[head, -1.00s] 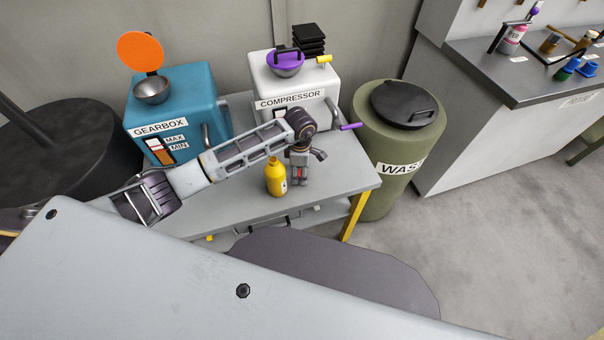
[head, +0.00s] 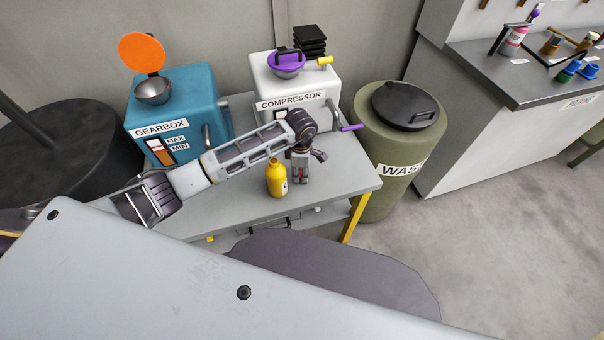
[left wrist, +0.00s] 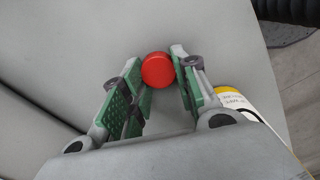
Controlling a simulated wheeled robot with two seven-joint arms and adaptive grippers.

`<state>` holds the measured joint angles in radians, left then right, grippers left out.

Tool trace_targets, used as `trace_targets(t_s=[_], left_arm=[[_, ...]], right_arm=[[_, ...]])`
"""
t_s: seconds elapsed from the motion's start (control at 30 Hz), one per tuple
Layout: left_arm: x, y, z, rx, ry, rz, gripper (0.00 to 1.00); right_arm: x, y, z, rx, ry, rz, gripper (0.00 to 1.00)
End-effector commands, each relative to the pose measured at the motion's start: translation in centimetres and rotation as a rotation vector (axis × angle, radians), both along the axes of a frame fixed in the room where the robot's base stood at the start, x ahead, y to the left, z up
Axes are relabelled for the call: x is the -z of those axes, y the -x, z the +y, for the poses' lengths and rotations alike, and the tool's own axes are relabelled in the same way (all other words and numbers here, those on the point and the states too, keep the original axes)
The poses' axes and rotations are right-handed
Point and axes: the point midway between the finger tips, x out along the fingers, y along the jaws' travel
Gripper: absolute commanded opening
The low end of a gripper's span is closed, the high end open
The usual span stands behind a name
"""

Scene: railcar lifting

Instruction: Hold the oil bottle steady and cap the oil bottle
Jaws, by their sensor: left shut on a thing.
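The yellow oil bottle (head: 277,180) stands upright on the grey table, with a narrow yellow top. In the left wrist view the bottle (left wrist: 240,103) shows partly at the right, beside the gripper, with a white label. My left gripper (head: 300,180) points down just right of the bottle, low over the table. In the left wrist view my left gripper (left wrist: 158,85) is shut on a red cap (left wrist: 157,69) between its green-padded fingertips. Whether the cap touches the table is hard to tell. My right gripper is not in view.
The grey table (head: 345,175) also carries a blue gearbox (head: 178,100) and a white compressor (head: 294,85) behind my arm. A green waste barrel (head: 395,150) stands right of the table. A workbench (head: 510,85) with several small items is farther right. The table's front right is clear.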

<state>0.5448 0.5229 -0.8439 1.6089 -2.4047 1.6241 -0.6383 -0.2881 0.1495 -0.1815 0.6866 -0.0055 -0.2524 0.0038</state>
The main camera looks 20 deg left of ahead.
Motion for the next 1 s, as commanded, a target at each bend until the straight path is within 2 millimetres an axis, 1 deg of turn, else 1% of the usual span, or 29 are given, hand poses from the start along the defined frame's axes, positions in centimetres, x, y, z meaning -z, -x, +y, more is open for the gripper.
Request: trace_targets(t_s=[0.17, 0.27, 0.47, 0.7, 0.8, 1.0], left_arm=[[-0.5, 0.0, 0.0, 0.000, 0.001, -0.001, 0.19], [-1.2, -0.1, 0.0, 0.000, 0.000, -0.002, 0.19], [-3.7, -0.1, 0.0, 0.001, -0.001, -0.004, 0.19], [-7.3, -0.1, 0.0, 0.001, -0.001, -0.004, 0.19], [-8.4, -0.1, 0.0, 0.000, 0.000, -0.002, 0.19], [-9.8, 0.0, 0.0, 0.001, 0.000, 0.000, 0.19]], right_arm=[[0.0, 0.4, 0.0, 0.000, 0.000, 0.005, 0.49], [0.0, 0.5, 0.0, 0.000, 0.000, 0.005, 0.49], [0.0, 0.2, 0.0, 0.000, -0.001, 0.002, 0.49], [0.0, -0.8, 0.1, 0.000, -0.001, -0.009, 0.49], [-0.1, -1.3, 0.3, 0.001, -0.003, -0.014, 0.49], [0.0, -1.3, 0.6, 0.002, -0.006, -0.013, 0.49]])
